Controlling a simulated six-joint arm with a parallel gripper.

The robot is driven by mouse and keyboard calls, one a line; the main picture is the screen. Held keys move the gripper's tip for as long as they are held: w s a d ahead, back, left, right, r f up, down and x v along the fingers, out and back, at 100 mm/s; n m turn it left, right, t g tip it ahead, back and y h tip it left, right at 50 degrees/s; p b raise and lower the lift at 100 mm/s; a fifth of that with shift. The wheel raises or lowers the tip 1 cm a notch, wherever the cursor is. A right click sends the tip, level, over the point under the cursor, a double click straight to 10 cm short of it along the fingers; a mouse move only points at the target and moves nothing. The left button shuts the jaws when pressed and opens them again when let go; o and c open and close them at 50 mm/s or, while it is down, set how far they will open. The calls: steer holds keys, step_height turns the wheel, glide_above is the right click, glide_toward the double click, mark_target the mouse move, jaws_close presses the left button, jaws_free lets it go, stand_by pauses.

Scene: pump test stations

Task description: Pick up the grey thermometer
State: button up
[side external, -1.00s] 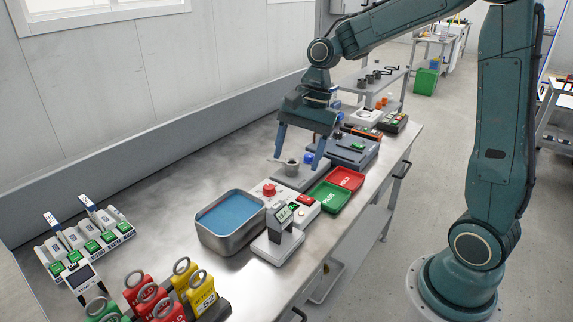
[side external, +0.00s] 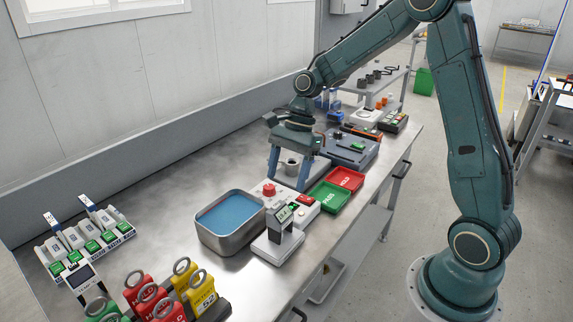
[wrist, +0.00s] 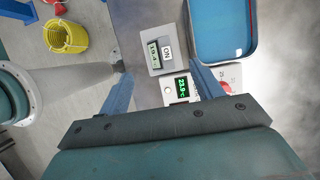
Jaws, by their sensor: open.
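A grey-white device with a tilted green display (side external: 283,214), which may be the grey thermometer, stands on a pale base beside the blue-filled tray. In the wrist view, a grey device with a green readout and an ON label (wrist: 160,55) lies just ahead of the fingers. I cannot tell for sure which device is the thermometer. My gripper (side external: 287,183) is open and empty, pointing down behind the red-button box. In the wrist view, my gripper (wrist: 160,70) has its fingers wide apart, with a white box with a green display (wrist: 180,88) between them.
The blue-filled metal tray (side external: 232,243) is left of the device. A red button box (side external: 268,190), a green tray (side external: 328,198) and a red tray (side external: 346,180) are close by. Several red and yellow tags (side external: 165,290) stand front left. The bench's middle left is clear.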

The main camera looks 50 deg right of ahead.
mark_target(280, 210)
steer(key=x, duration=0.5)
steer(key=shift+a+f, duration=0.1)
steer(key=shift+f, duration=0.35)
steer(key=shift+f, duration=0.1)
steer(key=shift+x, duration=2.55)
steer(key=shift+s, duration=0.1)
steer(key=c, duration=1.2)
